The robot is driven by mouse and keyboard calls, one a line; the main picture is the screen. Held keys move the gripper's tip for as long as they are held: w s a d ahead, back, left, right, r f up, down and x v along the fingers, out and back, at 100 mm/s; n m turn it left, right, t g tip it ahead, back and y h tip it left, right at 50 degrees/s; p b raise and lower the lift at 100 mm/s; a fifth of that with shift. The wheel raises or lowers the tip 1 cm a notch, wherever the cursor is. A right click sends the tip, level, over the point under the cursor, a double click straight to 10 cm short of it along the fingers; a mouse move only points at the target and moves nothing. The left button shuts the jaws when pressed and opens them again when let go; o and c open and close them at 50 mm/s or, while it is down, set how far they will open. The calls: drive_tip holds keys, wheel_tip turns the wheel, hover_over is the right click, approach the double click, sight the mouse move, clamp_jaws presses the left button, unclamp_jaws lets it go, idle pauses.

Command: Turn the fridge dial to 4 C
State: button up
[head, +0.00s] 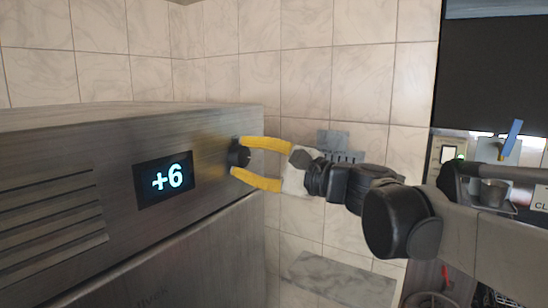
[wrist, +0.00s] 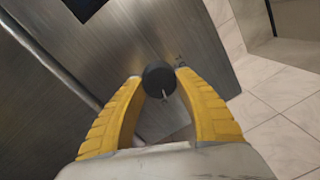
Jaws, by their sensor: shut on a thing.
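The fridge (head: 120,215) is a brushed-metal box at the left in the head view. The black round dial (head: 238,156) sits on the front panel to the right of the display. My gripper (head: 238,157) has yellow fingers and is shut on the dial, one finger above it and one below. In the wrist view the dial (wrist: 158,79) lies between the two fingertips, with a light pointer mark on it. Part of the display (wrist: 84,6) shows at the top edge there, its digits out of view.
A vent grille (head: 70,205) is on the fridge front at the left. Tiled wall (head: 305,85) stands behind. A counter area with a small metal container (head: 493,192) and a blue object (head: 512,137) is at the far right.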

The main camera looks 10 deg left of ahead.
drive_tip(key=shift+m, duration=1.6)
drive_tip(key=o, duration=1.2)
drive_tip(key=shift+a+f, duration=0.1)
drive_tip(key=shift+a, duration=0.05)
drive_tip(key=r+v, duration=0.1)
drive_tip(key=v, duration=1.1)
drive_tip(key=shift+s+f, duration=0.2)
drive_tip(key=shift+f, duration=0.1)
